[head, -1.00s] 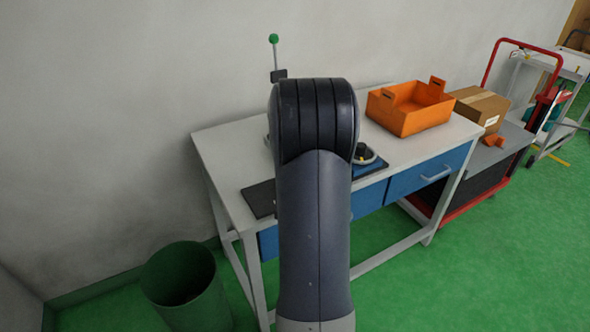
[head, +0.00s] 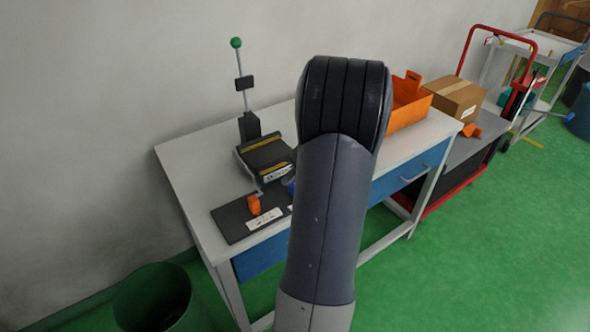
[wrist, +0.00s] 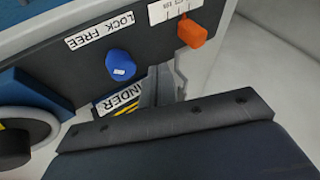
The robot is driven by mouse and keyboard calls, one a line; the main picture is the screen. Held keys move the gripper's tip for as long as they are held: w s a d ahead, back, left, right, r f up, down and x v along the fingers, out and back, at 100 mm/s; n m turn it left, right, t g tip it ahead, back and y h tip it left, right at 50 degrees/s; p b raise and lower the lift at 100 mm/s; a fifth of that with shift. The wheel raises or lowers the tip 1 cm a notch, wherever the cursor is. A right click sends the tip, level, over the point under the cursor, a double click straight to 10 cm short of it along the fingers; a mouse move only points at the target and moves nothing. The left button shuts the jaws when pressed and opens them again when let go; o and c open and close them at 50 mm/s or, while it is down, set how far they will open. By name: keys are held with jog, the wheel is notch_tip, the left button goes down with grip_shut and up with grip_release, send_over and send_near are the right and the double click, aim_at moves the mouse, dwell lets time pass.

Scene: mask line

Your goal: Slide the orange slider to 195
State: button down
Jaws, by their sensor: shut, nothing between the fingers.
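The orange slider (head: 254,205) stands on a dark panel (head: 229,219) at the left front of the workbench. In the wrist view the slider (wrist: 193,31) is at the upper right, beside a white scale label (wrist: 172,9) cut by the picture edge; its numbers are not readable. A blue knob (wrist: 121,65) sits left of the slider, near a LOCK FREE label (wrist: 100,30). My gripper (wrist: 157,88) is shut and empty, partly hidden behind its dark mount, apart from the slider in the picture. In the head view my arm hides the gripper.
A black and yellow device (head: 265,155) with a green-topped lever (head: 236,43) stands behind the panel. A round dial (wrist: 25,138) is at the wrist view's left. An orange crate (head: 408,105) is on the bench's right. A green bin (head: 153,297) stands front left.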

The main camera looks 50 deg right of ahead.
aim_at(257, 199)
jog(key=x, duration=0.5)
jog(key=shift+w+a, duration=0.1)
jog(key=shift+a, duration=0.2)
jog(key=shift+w+a+r+p, duration=0.15)
jog(key=shift+a+p, duration=0.35)
jog(key=shift+a, duration=0.65)
jog(key=shift+w+a, duration=0.2)
jog(key=shift+a, duration=0.3)
jog(key=shift+f, duration=0.2)
jog(key=shift+w+a+f+b, duration=0.1)
jog(key=shift+a+b, duration=0.4)
jog(key=shift+b, duration=0.25)
jog(key=shift+w+a+b, duration=0.1)
jog(key=shift+a+b, duration=0.25)
jog(key=shift+a, duration=0.1)
jog(key=shift+d, duration=0.1)
